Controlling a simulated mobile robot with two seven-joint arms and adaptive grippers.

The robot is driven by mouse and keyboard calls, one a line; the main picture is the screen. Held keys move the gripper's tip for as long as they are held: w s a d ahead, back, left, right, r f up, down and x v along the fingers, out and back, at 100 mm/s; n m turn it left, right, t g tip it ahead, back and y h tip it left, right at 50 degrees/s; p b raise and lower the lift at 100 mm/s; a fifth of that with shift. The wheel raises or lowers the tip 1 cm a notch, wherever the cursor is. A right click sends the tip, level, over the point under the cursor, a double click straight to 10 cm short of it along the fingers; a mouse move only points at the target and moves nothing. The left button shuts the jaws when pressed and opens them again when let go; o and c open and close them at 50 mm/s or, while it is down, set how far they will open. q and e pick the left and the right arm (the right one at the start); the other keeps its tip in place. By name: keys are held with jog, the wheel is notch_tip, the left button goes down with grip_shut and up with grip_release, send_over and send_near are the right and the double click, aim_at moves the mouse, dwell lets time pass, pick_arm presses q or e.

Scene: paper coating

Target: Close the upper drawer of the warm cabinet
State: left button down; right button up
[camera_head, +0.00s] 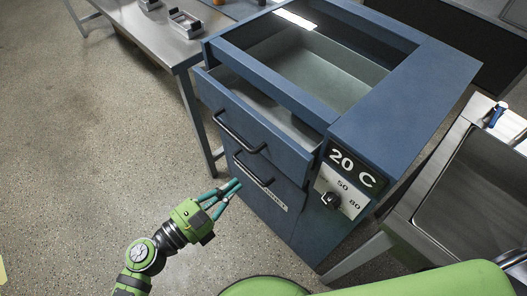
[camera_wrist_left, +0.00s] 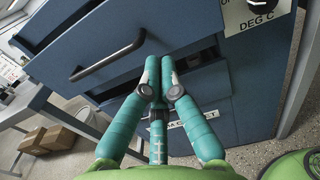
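The blue warm cabinet (camera_head: 410,95) stands in the middle of the head view. Its upper drawer (camera_head: 270,115) is pulled part way out, with the grey inside showing behind its front. The upper drawer's dark bar handle (camera_head: 238,134) also shows in the left wrist view (camera_wrist_left: 108,58). A lower front with a second handle (camera_head: 252,170) sits below. My left gripper (camera_head: 236,187), green with teal fingers, is low in front of the lower front, below the upper handle. In the left wrist view (camera_wrist_left: 160,75) its fingertips converge, with nothing seen between them. My right gripper is not in view.
A steel table (camera_head: 160,35) with metal holders stands at the back left. A steel sink unit (camera_head: 470,190) stands close to the cabinet's right. The cabinet has a "20 C" display (camera_head: 352,168) and a knob (camera_head: 331,200). The floor at left is clear.

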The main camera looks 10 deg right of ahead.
aim_at(274, 151)
pick_arm(q)
jog(key=p+x, duration=0.2)
jog(key=x, duration=0.8)
jog(key=shift+w+a, duration=0.1)
jog(key=shift+w, duration=0.05)
jog(key=shift+w+d, duration=0.3)
jog(key=shift+d, duration=0.1)
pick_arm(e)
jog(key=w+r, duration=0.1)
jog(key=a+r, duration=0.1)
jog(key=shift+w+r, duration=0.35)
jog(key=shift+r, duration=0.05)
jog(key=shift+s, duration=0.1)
pick_arm(q)
jog(key=x, duration=0.4)
jog(key=shift+w+d, duration=0.2)
jog(key=shift+d, duration=0.15)
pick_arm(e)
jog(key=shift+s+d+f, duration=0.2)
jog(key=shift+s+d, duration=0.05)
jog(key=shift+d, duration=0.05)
